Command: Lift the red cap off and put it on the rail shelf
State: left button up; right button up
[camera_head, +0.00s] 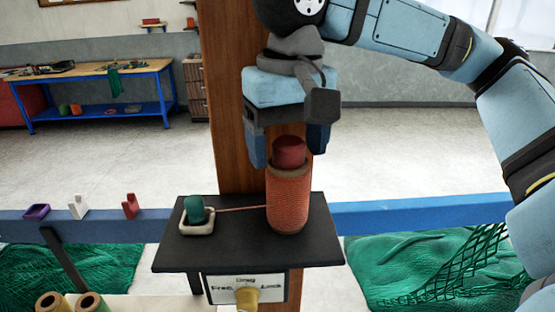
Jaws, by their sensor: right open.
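The red cap (289,152) sits on top of an upright spool of orange-red twine (290,200). The spool stands on a black shelf (230,256) in front of the wooden post. My right gripper (287,148) comes from above and points down. Its two blue fingers are open, one on each side of the cap. I cannot tell whether either finger touches the cap. The blue rail (400,214) runs across behind the black shelf. My left gripper is out of view.
A green piece (195,208) stands in a pale holder (198,229), with a strand running to the spool. Purple (37,212), white (78,207) and red (130,206) pieces sit on the rail. Green nets (400,270) hang at both sides.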

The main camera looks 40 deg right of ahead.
aim_at(289, 141)
jog(key=shift+s, duration=0.1)
jog(key=c, duration=1)
jog(key=shift+r, duration=0.15)
notch_tip(289, 141, up, 20)
jog(key=p, duration=0.1)
jog(key=shift+p, duration=0.35)
